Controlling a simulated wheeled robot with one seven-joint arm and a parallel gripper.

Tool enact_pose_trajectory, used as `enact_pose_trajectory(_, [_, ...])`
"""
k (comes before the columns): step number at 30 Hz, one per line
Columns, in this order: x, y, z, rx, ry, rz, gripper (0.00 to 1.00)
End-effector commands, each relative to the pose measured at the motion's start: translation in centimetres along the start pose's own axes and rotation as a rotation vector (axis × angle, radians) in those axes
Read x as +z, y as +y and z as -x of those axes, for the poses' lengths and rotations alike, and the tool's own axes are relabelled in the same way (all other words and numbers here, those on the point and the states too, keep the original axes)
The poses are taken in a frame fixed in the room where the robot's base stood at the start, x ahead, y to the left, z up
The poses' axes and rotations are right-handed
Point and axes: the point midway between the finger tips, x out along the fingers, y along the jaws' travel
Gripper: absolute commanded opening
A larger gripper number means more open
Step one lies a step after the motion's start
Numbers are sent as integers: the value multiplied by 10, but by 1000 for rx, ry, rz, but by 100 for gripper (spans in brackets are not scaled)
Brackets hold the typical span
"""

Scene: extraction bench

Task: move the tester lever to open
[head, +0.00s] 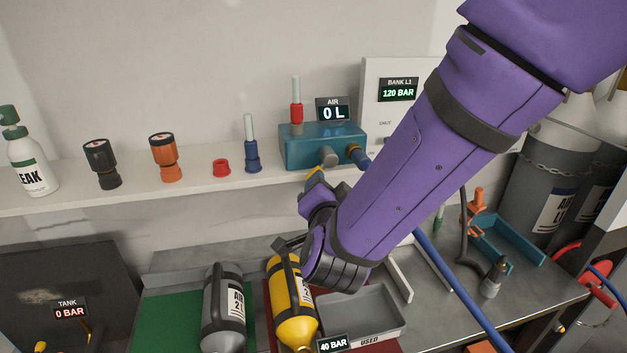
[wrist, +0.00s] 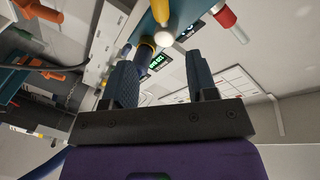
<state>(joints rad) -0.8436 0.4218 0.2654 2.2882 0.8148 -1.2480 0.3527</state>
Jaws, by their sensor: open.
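The tester, a teal box (head: 308,150) with an AIR 0 L display (head: 333,110), sits on the wall shelf. In the wrist view the teal underside (wrist: 178,14) is above, with a pale round knob (wrist: 164,39) and a blue fitting with a yellow band (wrist: 145,49). I cannot tell surely which part is the lever. My gripper (wrist: 161,62) is open and empty, its fingers pointing toward the tester from below.
A panel (head: 376,75) reading 120 BAR stands behind the tester. Below lie a yellow cylinder (head: 291,300), a grey cylinder (head: 223,310) and a USED tray (head: 370,310). A blue hose (head: 455,285) runs right.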

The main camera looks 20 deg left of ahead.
Motion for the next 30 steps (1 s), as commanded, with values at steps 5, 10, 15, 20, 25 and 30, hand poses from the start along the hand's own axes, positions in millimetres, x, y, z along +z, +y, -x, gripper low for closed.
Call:
enact_pose_trajectory(5, [35,-1,15,-13,66,-8,53])
enact_pose_trajectory(10, [43,-2,17,-18,94,-11,53])
enact_pose_trajectory(15, [40,-2,0,-16,96,-12,53])
enact_pose_trajectory(20, [38,-2,-28,-15,97,-11,53])
enact_pose_trajectory(25, [35,-3,-57,-17,96,-13,53])
enact_pose_trajectory(30, [33,-3,-78,-17,95,-11,53])
